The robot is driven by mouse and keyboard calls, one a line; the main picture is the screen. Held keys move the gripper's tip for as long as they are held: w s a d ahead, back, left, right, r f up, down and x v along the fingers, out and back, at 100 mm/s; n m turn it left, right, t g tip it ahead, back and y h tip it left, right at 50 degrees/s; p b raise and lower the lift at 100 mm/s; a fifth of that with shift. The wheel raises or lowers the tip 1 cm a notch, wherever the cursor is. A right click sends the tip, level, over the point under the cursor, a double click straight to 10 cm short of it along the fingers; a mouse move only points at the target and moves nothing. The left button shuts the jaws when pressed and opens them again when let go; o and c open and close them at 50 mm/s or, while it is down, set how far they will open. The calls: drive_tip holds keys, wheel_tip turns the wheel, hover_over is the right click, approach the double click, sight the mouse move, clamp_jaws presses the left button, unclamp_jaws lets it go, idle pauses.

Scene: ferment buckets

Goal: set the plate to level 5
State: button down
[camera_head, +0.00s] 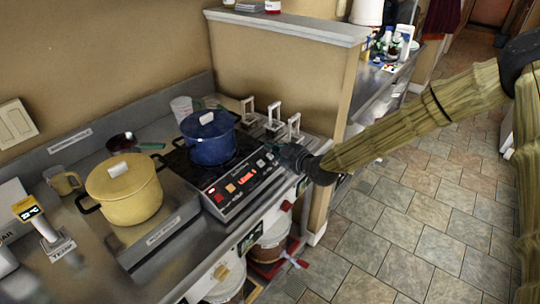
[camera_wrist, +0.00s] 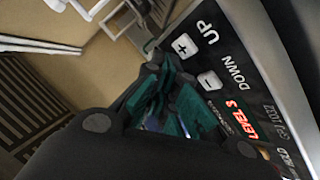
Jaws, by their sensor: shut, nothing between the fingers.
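The hot plate (camera_head: 240,188) has a slanted black control panel with red lit readouts, and a blue lidded pot (camera_head: 207,138) stands on it. In the wrist view the panel (camera_wrist: 240,95) shows a plus button (camera_wrist: 185,46) marked UP and a minus button (camera_wrist: 210,80) marked DOWN. Its red readout (camera_wrist: 241,122) reads "LEVEL" with a character that looks like 5. My gripper (camera_head: 275,150) is shut and empty at the panel's right end. In the wrist view its teal fingers (camera_wrist: 152,62) are beside the plus button; I cannot tell whether they touch it.
A yellow lidded pot (camera_head: 123,190) stands left of the plate. White-handled fixtures (camera_head: 272,115) stand behind the panel's right end, near a partition wall (camera_head: 280,75). Buckets (camera_head: 270,243) sit below the counter. The tiled floor at right is open.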

drive_tip(key=shift+f+b, duration=0.1)
drive_tip(key=shift+b, duration=0.25)
idle(0.3)
drive_tip(key=shift+w+a+f+b, duration=0.15)
drive_tip(key=shift+f+b, duration=0.15)
drive_tip(key=shift+b, duration=0.05)
drive_tip(key=shift+w+a+f+b, duration=0.1)
drive_tip(key=shift+a+f+b, duration=0.05)
drive_tip(key=shift+f+b, duration=0.2)
idle(0.9)
drive_tip(key=shift+r, duration=0.1)
idle(0.3)
drive_tip(key=shift+s+d+r, duration=0.25)
drive_tip(key=shift+d+r, duration=0.05)
drive_tip(key=shift+r, duration=0.35)
drive_tip(key=shift+f, duration=0.15)
idle(0.4)
drive_tip(key=shift+w+a+f+b, duration=0.15)
drive_tip(key=shift+f+b, duration=0.1)
drive_tip(key=shift+b, duration=0.15)
